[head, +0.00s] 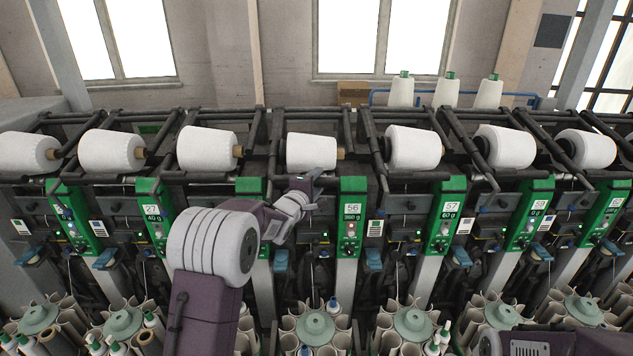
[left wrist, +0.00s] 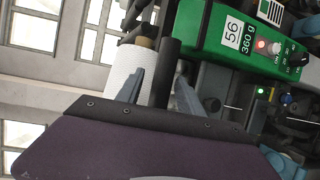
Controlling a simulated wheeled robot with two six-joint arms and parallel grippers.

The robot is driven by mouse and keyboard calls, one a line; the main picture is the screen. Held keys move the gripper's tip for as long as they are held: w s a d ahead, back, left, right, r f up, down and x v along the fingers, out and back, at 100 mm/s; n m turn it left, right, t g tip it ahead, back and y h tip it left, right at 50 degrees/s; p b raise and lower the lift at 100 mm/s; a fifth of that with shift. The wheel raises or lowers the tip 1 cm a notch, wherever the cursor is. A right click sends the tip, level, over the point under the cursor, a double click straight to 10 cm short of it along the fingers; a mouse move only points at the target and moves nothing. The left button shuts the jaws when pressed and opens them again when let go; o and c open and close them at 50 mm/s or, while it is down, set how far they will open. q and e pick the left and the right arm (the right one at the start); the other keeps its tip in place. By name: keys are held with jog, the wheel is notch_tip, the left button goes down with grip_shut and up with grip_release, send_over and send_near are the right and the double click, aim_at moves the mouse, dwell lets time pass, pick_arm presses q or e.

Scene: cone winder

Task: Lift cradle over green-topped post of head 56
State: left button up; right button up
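The post of head 56 (head: 352,215) is green-topped and stands right of my left gripper; its green top with "56" and "360 g" also shows large in the left wrist view (left wrist: 235,38). The white package (head: 311,152) sits in the dark cradle of this head, left of and above the post; it also shows in the left wrist view (left wrist: 126,68). My left gripper (head: 308,188) is just below the package. In the left wrist view its fingers are apart, with a dark cradle bar (left wrist: 166,70) between or just beyond them; contact is unclear. My right gripper is out of view.
Neighbouring heads with white packages and green-topped posts stand close on both sides, including head 57 (head: 447,215). Round magazines (head: 315,325) with tubes line the front below. Several white cones (head: 445,90) stand on top behind.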

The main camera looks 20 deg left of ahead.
pick_arm(q)
jog(key=shift+w+f, duration=0.15)
jog(key=shift+w, duration=0.1)
grip_shut()
jog(key=shift+r, duration=0.25)
dwell(0.8)
